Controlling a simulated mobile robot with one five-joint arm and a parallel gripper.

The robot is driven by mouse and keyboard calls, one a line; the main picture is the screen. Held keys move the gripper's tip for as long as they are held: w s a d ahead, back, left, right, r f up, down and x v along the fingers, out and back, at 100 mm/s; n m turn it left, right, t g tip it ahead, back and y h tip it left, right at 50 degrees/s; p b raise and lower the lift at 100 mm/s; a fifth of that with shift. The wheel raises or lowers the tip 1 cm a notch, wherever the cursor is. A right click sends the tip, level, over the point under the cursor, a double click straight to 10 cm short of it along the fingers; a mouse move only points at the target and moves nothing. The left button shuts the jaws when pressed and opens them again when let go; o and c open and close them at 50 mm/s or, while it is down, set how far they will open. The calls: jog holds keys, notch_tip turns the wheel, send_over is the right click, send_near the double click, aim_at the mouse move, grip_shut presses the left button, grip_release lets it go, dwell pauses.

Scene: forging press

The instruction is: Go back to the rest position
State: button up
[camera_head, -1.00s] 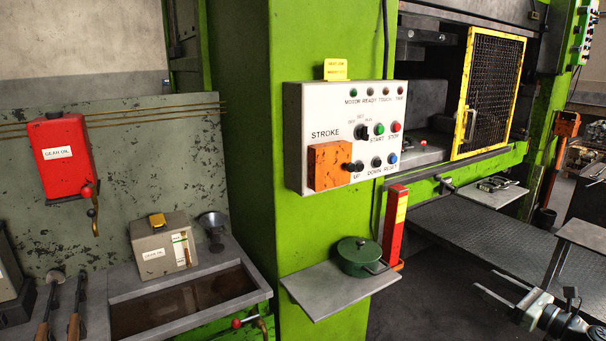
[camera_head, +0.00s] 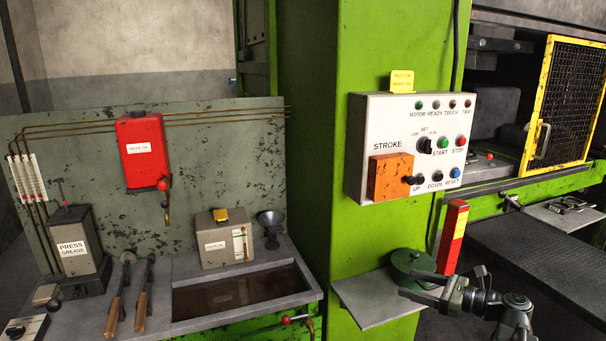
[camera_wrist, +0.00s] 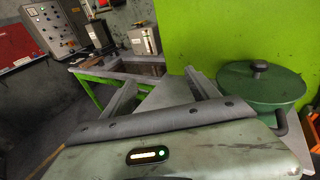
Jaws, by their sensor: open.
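My gripper (camera_head: 407,284) is at the lower right of the head view, with its two fingers apart and nothing between them. It points left, in front of the small grey shelf (camera_head: 365,300) on the green press column. In the wrist view my gripper (camera_wrist: 158,80) also shows spread, empty fingers. The green lidded pot (camera_head: 408,262) stands on the shelf, partly hidden behind my gripper in the head view. In the wrist view the pot (camera_wrist: 260,88) is to the right of the fingers. I cannot tell whether they touch the shelf.
The white control panel (camera_head: 412,150) juts from the column above the shelf. A red and yellow post (camera_head: 454,237) stands right of the pot. At left is a bench with a sunken tray (camera_head: 310,292), an oil box (camera_head: 222,240) and a grease unit (camera_head: 75,245).

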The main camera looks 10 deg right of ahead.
jog(key=a+f+n+g+h+p, duration=0.1)
jog(key=a+f+n+g, duration=0.25)
jog(key=a, duration=0.65)
jog(key=s+a+f+n+g+h+p, duration=0.1)
jog(key=a+f+n+g, duration=0.3)
jog(key=a, duration=0.5)
jog(key=a+f+n+g+h+p, duration=0.1)
jog(key=a+f+n+g, duration=0.3)
jog(key=a, duration=0.6)
jog(key=s+a+f+n+h, duration=0.2)
jog(key=s+f+n+h, duration=0.15)
jog(key=n, duration=0.25)
jog(key=d+f+n+h, duration=0.2)
jog(key=d+n+h, duration=0.3)
jog(key=d+n, duration=0.4)
jog(key=shift+s+d, duration=0.4)
jog(key=shift+s, duration=0.05)
